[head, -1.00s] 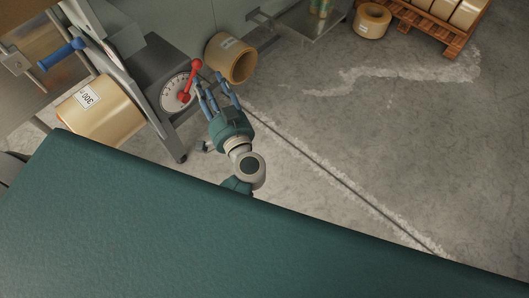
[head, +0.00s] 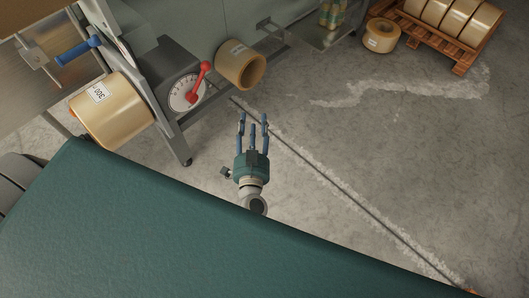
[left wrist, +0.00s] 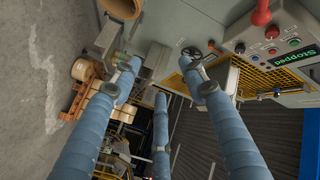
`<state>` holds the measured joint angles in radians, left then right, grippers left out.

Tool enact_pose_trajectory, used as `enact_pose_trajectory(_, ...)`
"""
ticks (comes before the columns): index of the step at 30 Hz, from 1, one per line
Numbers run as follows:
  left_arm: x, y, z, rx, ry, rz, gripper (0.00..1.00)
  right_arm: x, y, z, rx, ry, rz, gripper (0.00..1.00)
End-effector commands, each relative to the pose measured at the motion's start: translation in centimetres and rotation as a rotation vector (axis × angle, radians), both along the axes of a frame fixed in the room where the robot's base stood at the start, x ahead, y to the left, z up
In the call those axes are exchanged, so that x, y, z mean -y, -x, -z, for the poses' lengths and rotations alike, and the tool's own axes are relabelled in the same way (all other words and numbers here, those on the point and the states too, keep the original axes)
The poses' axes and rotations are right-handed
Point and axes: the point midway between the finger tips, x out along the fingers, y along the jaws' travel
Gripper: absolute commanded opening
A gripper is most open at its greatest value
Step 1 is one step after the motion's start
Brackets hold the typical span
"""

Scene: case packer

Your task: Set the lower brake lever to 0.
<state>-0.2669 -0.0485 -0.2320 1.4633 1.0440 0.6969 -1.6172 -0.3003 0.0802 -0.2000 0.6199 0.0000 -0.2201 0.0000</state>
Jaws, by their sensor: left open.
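The red brake lever (head: 201,82) is on a white round dial (head: 183,99) on the side of a grey machine housing. Its knob points up and slightly right; the dial marks are too small to read. My left gripper (head: 253,122) is to the right of and below the lever in the head view, clear of it. Its blue fingers are spread and empty. In the left wrist view the open fingers (left wrist: 160,82) frame the machine, and a red knob (left wrist: 262,14) shows at the top; I cannot tell whether it is this lever's. My right gripper is not seen.
Rolls of tan tape (head: 112,111) and (head: 241,65) sit on the machine beside the dial. A blue handle (head: 78,51) is upper left. A pallet of rolls (head: 440,35) stands far right. A panel (left wrist: 290,45) reads "Stopped". Concrete floor right of the gripper is clear.

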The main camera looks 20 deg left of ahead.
Motion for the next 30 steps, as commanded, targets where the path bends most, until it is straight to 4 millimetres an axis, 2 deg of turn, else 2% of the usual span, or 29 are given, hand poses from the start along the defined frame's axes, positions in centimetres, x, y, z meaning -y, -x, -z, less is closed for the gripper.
enact_pose_trajectory(1,0.4,0.1,1.2,-0.013,0.006,0.023,0.43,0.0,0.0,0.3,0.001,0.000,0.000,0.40)
enact_pose_trajectory(15,3.7,1.3,8.9,-0.115,0.086,0.183,0.43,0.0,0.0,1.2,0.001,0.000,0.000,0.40)
enact_pose_trajectory(21,4.3,1.8,10.5,-0.141,0.107,0.211,0.43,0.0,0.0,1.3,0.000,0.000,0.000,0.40)
enact_pose_trajectory(30,4.4,1.9,10.7,-0.147,0.111,0.217,0.43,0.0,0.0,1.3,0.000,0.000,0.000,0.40)
